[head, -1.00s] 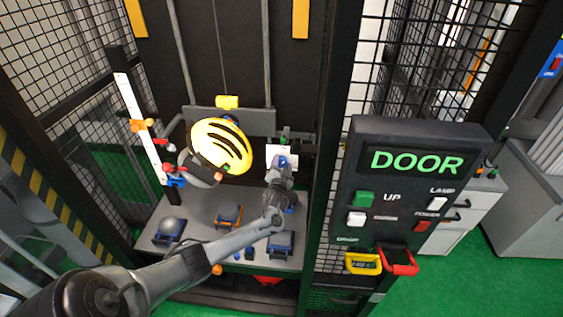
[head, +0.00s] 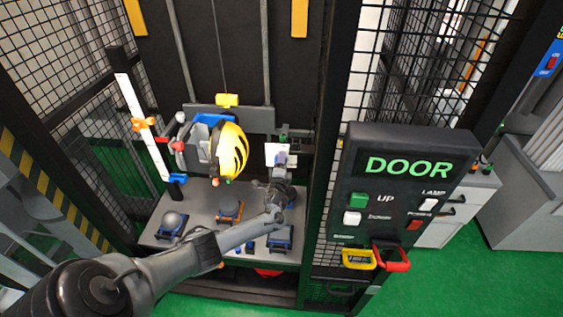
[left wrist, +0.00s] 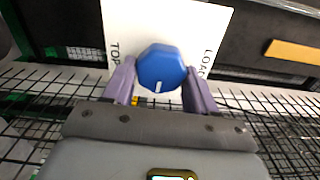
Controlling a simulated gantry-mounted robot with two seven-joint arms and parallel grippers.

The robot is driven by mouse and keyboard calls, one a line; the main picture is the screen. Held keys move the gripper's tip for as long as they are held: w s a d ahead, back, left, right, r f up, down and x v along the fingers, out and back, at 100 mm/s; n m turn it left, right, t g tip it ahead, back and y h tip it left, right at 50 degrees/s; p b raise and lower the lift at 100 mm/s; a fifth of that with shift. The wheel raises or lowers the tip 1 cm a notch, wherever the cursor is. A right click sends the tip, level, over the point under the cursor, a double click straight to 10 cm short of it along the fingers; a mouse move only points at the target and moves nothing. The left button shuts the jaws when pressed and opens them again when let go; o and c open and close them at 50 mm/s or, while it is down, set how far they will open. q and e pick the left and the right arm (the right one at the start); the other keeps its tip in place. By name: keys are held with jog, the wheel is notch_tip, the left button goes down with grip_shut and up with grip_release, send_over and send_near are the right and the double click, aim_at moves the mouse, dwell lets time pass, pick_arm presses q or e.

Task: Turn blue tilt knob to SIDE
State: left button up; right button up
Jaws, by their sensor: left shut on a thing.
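The blue tilt knob (left wrist: 160,62) sits on a white plate (left wrist: 193,18) lettered TOP on the left and LOAD on the right in the left wrist view. The knob's white mark points toward the bottom of that view. No SIDE label is readable. My left gripper (left wrist: 160,78) is shut on the knob, one finger on each side. In the head view the left gripper (head: 281,162) is at the white plate (head: 272,148), and its fingers are small there. The yellow and black striped helmet (head: 231,152) hangs in its holder, turned toward the right. My right gripper is not in view.
A dark panel (head: 455,142) reading DOOR, with buttons and yellow and red handles, stands right of the tower opening. Several pads (head: 229,209) sit on the grey base below. A white scale (head: 143,125) stands left. Mesh walls flank the opening.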

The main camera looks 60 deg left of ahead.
pick_arm(q)
jog(key=m+p, duration=0.1)
jog(key=m, duration=0.7)
jog(key=shift+s+f+m, duration=0.1)
jog(key=shift+f+m, duration=0.05)
jog(key=shift+m, duration=0.25)
jog(key=shift+p, duration=0.3)
jog(key=o, duration=1)
jog(key=shift+p+v, duration=2.55)
jog(key=shift+v, duration=2.8)
